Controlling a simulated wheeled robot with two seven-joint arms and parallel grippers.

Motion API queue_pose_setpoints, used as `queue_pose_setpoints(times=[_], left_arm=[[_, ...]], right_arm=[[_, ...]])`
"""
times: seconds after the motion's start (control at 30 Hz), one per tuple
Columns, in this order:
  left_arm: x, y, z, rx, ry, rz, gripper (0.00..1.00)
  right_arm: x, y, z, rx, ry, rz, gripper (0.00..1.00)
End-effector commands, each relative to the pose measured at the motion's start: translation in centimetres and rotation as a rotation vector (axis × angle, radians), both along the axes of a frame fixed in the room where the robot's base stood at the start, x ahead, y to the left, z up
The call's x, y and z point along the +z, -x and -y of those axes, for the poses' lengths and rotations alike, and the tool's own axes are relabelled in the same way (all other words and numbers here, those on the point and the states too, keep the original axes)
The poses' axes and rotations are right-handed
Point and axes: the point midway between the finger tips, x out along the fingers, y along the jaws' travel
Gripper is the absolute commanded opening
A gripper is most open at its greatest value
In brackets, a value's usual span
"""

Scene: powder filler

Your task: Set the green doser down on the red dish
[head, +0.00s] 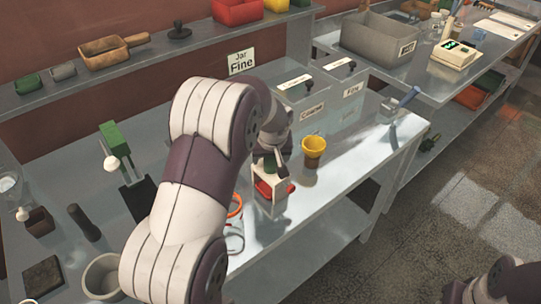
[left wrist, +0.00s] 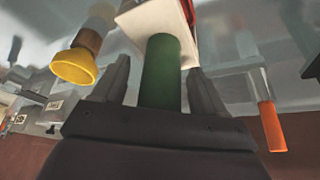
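The green doser (head: 269,162) shows in the head view as a green upright part above a pale, boxy body at the front of the table. In the left wrist view its green cylinder (left wrist: 160,72) stands against a white plate. My left gripper (left wrist: 158,88) has a finger on each side of the cylinder, with a visible gap on both sides. In the head view this gripper (head: 273,160) is partly hidden by my arm. Red surfaces (head: 284,189) show at the pale body; I cannot tell whether they are the red dish.
Labelled bins (head: 304,100) stand behind. A green-and-black press (head: 115,140) stands further left.

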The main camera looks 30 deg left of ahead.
Motion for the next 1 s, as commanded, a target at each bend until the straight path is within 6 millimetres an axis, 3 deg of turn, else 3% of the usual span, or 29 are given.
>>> queue_pose_setpoints(times=[0.17, 0.5, 0.63, 0.93, 0.97, 1.0], left_arm=[[0.8, 0.3, 0.2, 0.0, 0.0, 0.002, 0.72], [8.8, 3.0, 2.1, -0.001, -0.001, 0.004, 0.72], [10.8, 3.7, 2.5, -0.001, 0.0, 0.003, 0.72], [11.8, 3.9, 2.7, -0.029, -0.01, 0.001, 0.72], [11.8, 3.7, 2.8, -0.065, -0.018, 0.007, 0.72], [10.5, 4.2, 3.3, -0.13, -0.02, -0.007, 0.72]], right_arm=[[-0.2, 0.0, 0.0, 0.0, 0.0, 0.0, 0.43], [-1.3, 0.0, 0.0, 0.0, 0.0, 0.0, 0.43], [-1.4, 0.0, 0.0, 0.0, 0.0, 0.0, 0.43], [-1.4, 0.0, 0.0, 0.0, 0.0, 0.0, 0.43], [-1.4, 0.0, 0.0, 0.0, 0.0, 0.0, 0.43], [-1.4, 0.0, 0.0, 0.0, 0.0, 0.0, 0.43]])
